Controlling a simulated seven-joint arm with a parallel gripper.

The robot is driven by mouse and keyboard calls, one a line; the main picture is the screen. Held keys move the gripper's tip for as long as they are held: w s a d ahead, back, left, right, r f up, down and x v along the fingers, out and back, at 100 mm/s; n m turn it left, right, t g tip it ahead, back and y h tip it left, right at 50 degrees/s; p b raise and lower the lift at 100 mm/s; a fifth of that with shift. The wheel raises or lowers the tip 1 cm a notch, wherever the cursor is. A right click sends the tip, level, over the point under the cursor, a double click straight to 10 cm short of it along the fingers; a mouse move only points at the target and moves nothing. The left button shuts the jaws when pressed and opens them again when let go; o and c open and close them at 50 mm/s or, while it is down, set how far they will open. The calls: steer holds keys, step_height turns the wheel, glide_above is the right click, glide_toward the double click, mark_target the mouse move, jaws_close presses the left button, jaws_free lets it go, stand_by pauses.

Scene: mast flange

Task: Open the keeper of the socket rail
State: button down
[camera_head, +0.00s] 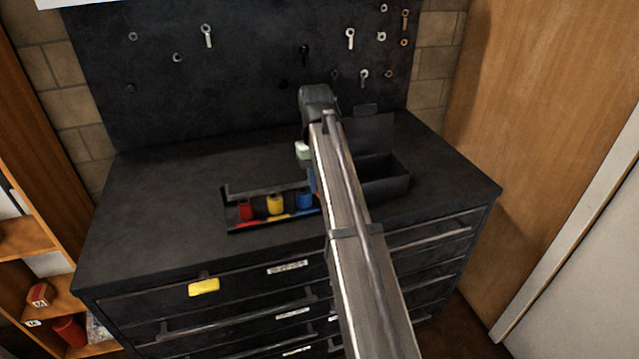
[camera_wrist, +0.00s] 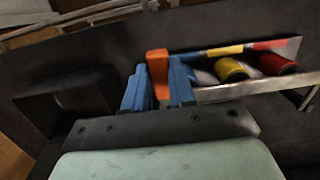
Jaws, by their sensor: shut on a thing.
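The socket rail (camera_head: 232,228) lies on the cabinet top. It carries a red socket (camera_head: 246,210), a yellow socket (camera_head: 275,204) and a blue socket (camera_head: 304,199). A thin bar (camera_head: 262,188) runs along its back side; I cannot tell whether it is open. The rail also shows in the wrist view (camera_wrist: 222,92), with the red (camera_wrist: 277,63) and yellow (camera_wrist: 231,69) sockets. My gripper (camera_wrist: 158,88) has its blue fingers shut on an orange piece (camera_wrist: 157,62), apparently the keeper, at the rail's end. My arm hides this end in the head view.
An open dark box (camera_head: 392,187) with a raised lid stands just right of my arm; it also shows in the wrist view (camera_wrist: 65,98). A pegboard (camera_head: 240,75) with hanging tools rises behind. The left part of the cabinet top (camera_head: 155,215) is clear.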

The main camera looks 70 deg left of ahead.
steer(key=c, duration=0.9)
jaws_free()
steer(key=shift+d+f+y, duration=0.45)
steer(key=shift+f+y, duration=0.25)
steer(key=shift+f, duration=0.1)
step_height(320, 180, up, 14)
steer(key=w+d+f, duration=0.1)
steer(key=w+f, duration=0.3)
steer(key=f, duration=0.1)
steer(key=w+d+f+m, duration=0.1)
steer(key=w+d+f, duration=0.1)
steer(key=w+f, duration=0.3)
steer(key=w+d+f+m, duration=0.1)
steer(key=w+f, duration=0.4)
steer(key=shift+d+f+h, duration=0.15)
steer(key=shift+d+h, duration=0.15)
steer(key=shift+d, duration=0.1)
steer(key=shift+w+d+f+m+g+h, duration=0.15)
steer(key=shift+w+d+f+m, duration=0.25)
steer(key=shift+w+d+f, duration=1.65)
steer(key=shift+w+d+f+m+g+h, duration=0.1)
steer(key=shift+w+d+f+m, duration=0.3)
steer(key=shift+w+d+f, duration=1.25)
steer(key=shift+w+d+f+m+g+h, duration=0.15)
steer(key=shift+w+d+f+m, duration=0.25)
steer(key=shift+w+d+f, duration=1.45)
